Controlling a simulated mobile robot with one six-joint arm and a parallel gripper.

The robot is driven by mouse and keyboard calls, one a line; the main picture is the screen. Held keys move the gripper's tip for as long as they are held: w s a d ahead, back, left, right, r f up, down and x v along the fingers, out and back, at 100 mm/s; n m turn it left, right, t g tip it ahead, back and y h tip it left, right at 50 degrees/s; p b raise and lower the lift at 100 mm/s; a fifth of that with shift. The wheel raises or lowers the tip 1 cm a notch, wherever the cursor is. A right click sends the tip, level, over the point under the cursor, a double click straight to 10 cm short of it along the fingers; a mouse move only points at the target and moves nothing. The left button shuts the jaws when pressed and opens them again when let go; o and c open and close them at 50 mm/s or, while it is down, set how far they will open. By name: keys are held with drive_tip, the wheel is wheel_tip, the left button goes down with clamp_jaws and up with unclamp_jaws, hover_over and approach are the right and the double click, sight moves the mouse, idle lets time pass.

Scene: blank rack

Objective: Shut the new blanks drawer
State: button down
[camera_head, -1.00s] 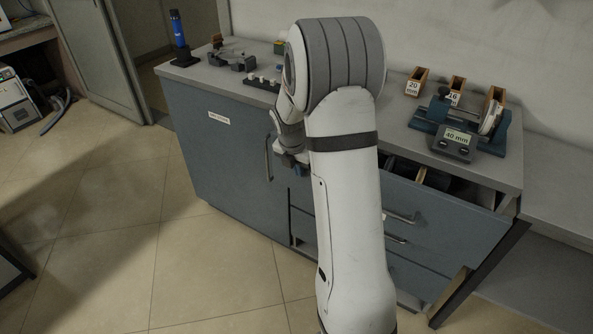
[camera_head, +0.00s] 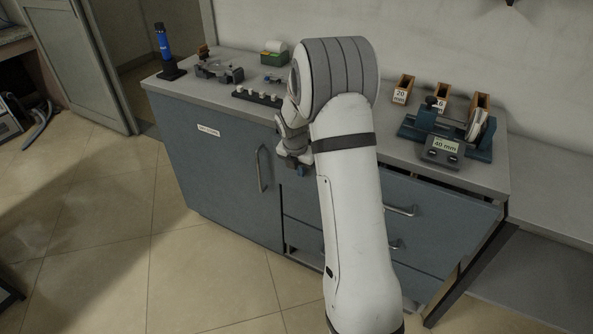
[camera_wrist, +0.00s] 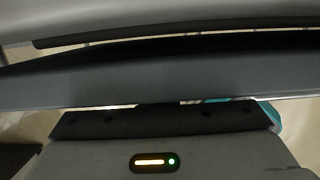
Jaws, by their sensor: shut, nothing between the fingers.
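My gripper (camera_head: 300,168) is shut and empty, in front of the cabinet and largely hidden by my arm. In the wrist view a grey-blue panel (camera_wrist: 160,75) crosses close ahead of the gripper body; I cannot tell whether the fingers touch it.
More drawers (camera_head: 400,255) lie below, and a cupboard door (camera_head: 225,170) is at left. The counter holds a blue measuring device (camera_head: 441,150), wooden boxes (camera_head: 403,90) and a blue cylinder (camera_head: 162,42). Floor (camera_head: 120,240) at left is clear.

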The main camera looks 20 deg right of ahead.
drive_tip(key=s+a+r+p, duration=0.1)
drive_tip(key=s+a+r, duration=0.3)
drive_tip(key=r, duration=0.5)
drive_tip(key=shift+s+a+r, duration=0.15)
drive_tip(key=shift+a+r, duration=0.2)
drive_tip(key=shift+r, duration=0.05)
drive_tip(key=shift+f, duration=0.1)
